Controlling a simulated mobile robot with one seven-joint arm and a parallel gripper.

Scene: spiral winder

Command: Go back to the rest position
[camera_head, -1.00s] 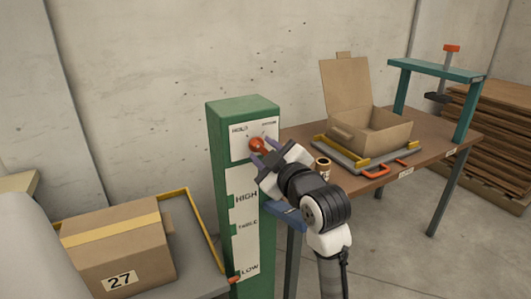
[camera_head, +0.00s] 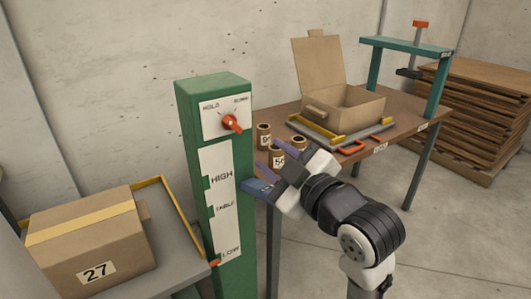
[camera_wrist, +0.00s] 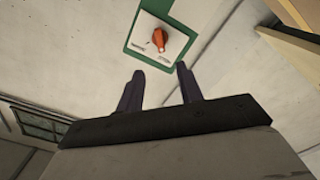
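My gripper (camera_head: 275,160) is open and empty in the head view, to the right of the green control column and in front of the table's left end. In the wrist view its two purple fingers (camera_wrist: 160,85) stand apart with nothing between them. The green column (camera_head: 215,92) carries a red knob (camera_head: 230,121) on a white plate marked HOLD on its left side. The knob also shows in the wrist view (camera_wrist: 159,40), beyond the fingertips and not touching them. Its pointer is turned to the lower right in the head view.
A brown table (camera_head: 290,112) holds an open cardboard box (camera_head: 345,105), small labelled rolls (camera_head: 263,134) and a teal press frame (camera_head: 408,50). A closed box marked 27 (camera_head: 90,240) sits on a grey platform at left. Stacked brown boards (camera_head: 470,110) stand at far right. Open floor lies front right.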

